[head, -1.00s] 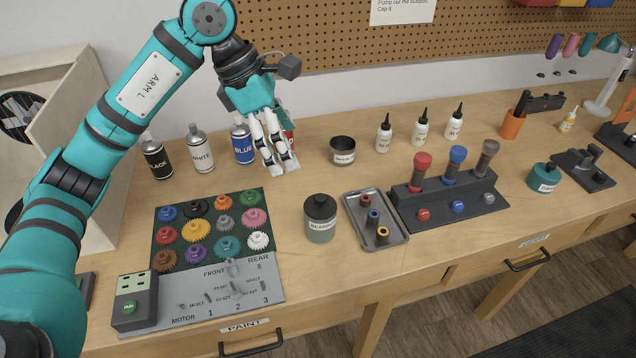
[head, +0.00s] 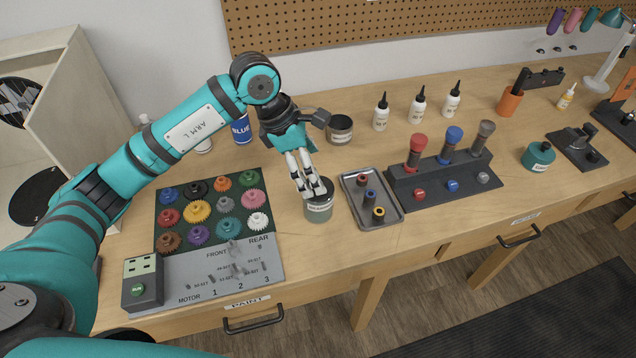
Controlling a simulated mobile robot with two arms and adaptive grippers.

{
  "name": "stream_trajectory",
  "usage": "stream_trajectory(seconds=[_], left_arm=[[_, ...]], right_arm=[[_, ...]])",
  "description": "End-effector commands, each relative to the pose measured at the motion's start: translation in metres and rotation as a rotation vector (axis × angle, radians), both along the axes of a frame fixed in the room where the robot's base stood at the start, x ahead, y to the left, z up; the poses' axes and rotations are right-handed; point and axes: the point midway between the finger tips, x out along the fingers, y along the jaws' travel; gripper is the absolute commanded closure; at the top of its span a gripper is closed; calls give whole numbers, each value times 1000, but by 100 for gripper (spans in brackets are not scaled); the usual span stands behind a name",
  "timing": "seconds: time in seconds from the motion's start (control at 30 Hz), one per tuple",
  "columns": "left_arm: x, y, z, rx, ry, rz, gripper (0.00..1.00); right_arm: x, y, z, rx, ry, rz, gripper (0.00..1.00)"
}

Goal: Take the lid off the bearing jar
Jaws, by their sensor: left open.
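The bearing jar (head: 319,211) stands upright on the workbench, between the gear board and the metal tray. My right gripper is not in view.
The gear board (head: 160,190) with coloured gears lies left of the jar. A dark tin (head: 339,130) and white bottles (head: 381,113) stand behind.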

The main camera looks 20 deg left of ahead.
Motion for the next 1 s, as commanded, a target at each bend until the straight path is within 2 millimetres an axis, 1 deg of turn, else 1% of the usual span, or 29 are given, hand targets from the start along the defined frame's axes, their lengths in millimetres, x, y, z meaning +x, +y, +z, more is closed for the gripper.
stream_trajectory(seconds=[0.03, 0.17, 0.3, 0.4, 0.6, 0.9, 0.97, 1.0], left_arm=[[-1, -1, -4, 1, 7, 0, 10], [0, -5, -22, -1, 9, 0, 10], [4, -12, -40, 0, 4, -1, 10], [4, -13, -46, 1, 3, -1, 10], [5, -13, -47, 1, 1, -1, 10], [5, -13, -46, 1, 1, 0, 49], [5, -13, -46, 1, 1, 0, 57], [5, -13, -46, 1, 1, 0, 59]], right_arm=[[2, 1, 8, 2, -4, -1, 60], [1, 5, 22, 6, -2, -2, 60], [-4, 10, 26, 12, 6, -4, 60], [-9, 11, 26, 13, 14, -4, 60], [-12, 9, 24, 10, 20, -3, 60], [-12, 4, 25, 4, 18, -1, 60], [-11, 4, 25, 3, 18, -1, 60], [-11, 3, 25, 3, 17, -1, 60]])
